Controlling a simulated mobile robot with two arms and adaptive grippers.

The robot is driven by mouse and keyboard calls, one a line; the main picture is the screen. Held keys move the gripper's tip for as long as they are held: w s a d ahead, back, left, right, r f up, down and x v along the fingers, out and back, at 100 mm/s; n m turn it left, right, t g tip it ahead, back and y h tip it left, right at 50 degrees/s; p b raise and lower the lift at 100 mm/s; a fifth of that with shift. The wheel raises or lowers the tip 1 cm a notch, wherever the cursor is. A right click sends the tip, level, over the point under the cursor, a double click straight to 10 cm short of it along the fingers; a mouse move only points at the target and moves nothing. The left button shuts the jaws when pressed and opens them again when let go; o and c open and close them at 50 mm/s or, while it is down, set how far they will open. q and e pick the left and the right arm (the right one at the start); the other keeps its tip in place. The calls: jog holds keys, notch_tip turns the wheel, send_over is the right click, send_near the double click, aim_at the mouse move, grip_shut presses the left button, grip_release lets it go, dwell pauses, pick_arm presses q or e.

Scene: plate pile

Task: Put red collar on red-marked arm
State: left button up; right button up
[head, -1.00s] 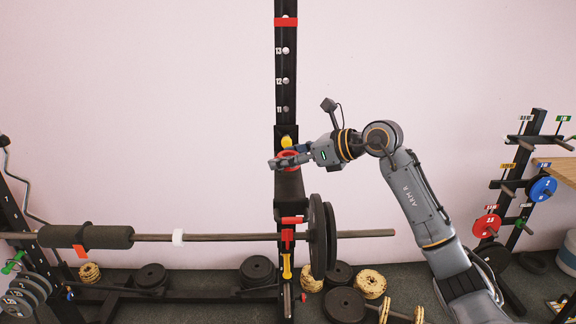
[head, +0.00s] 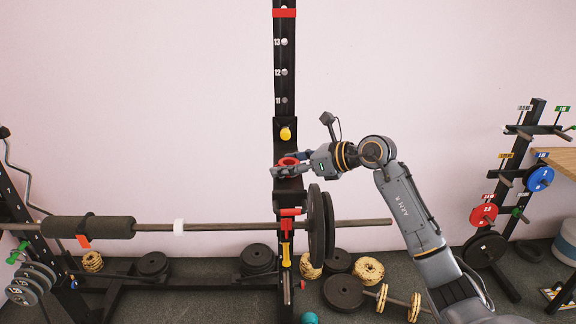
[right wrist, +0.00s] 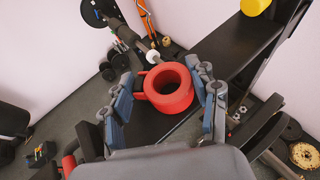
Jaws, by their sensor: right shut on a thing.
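My right gripper (head: 280,168) is shut on a red collar (head: 289,161), in front of the black rack post. In the right wrist view the collar (right wrist: 172,103) is a thick red ring with a side lug, between the two grey-blue fingers of the gripper (right wrist: 168,95). Its hole faces the camera. On the plate tree at the right, a small red label (head: 490,197) stands above an arm that carries a red plate (head: 483,216). That arm is mostly hidden by the plate. My left gripper is not in view.
A barbell (head: 355,222) with black plates (head: 316,235) lies across the rack below the gripper. A blue plate (head: 540,179) hangs on the tree (head: 528,150). Loose plates (head: 345,292) and gold-coloured weights (head: 369,270) lie on the floor. A wooden table (head: 562,160) stands at far right.

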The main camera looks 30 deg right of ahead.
jog(key=shift+f, duration=0.5)
jog(key=o, duration=1.2)
jog(key=shift+r+p, duration=0.4)
jog(key=shift+r, duration=0.15)
jog(key=shift+r+p, duration=0.5)
jog(key=shift+p, duration=0.05)
jog(key=shift+s+d+f+b, duration=0.25)
jog(key=shift+s+d+b, duration=0.25)
jog(key=shift+s+b, duration=0.45)
jog(key=b+v, duration=0.1)
jog(key=v, duration=0.2)
jog(key=b+v, duration=0.1)
jog(key=v, duration=0.2)
jog(key=b+v, duration=0.2)
jog(key=v, duration=0.2)
jog(key=shift+w+a+r, duration=0.15)
jog(key=shift+r, duration=0.25)
